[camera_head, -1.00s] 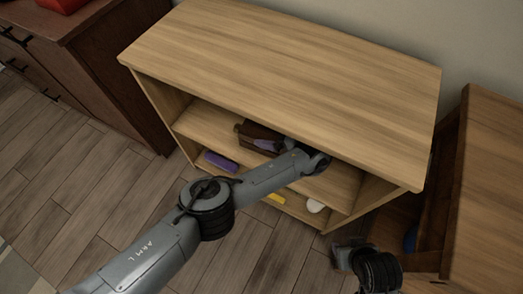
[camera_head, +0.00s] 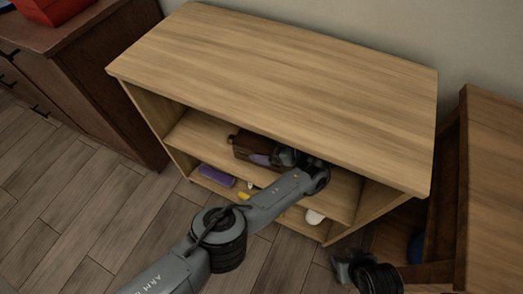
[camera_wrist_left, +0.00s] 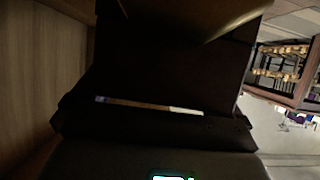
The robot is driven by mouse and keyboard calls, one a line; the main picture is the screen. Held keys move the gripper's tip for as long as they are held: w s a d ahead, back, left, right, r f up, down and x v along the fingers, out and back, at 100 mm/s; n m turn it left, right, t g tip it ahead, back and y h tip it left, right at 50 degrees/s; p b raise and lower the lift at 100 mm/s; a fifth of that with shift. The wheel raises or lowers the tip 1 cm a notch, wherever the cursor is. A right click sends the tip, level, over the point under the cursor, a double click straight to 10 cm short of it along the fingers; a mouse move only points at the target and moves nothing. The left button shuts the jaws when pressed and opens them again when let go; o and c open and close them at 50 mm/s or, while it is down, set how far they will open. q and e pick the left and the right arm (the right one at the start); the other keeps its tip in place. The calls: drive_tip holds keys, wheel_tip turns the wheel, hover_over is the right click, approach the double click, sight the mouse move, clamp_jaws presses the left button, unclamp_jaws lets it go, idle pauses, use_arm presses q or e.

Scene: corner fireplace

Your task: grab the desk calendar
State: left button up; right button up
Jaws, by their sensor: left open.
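A dark brown box-like object (camera_head: 246,146) stands on the middle shelf of the wooden cabinet, partly hidden by my left arm. I cannot tell for sure that it is the desk calendar. A small purple thing (camera_head: 261,159) shows at its front. My left gripper (camera_head: 288,157) is open at the right end of this object, under the cabinet top; its fingertips are hard to make out. In the left wrist view a large dark shape (camera_wrist_left: 180,65) fills the middle, too dark to identify. No right gripper can be made out; only part of my right arm shows at the lower right.
The cabinet top (camera_head: 280,65) is bare and overhangs the shelf. A purple object (camera_head: 217,176), a yellow object (camera_head: 244,195) and a white object (camera_head: 314,217) lie on the lower shelf. Dark furniture with a red box (camera_head: 52,10) stands left; a wooden piece (camera_head: 490,170) stands right.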

use_arm(q)
drive_tip(key=shift+c, duration=0.3)
drive_tip(key=c, duration=1.1)
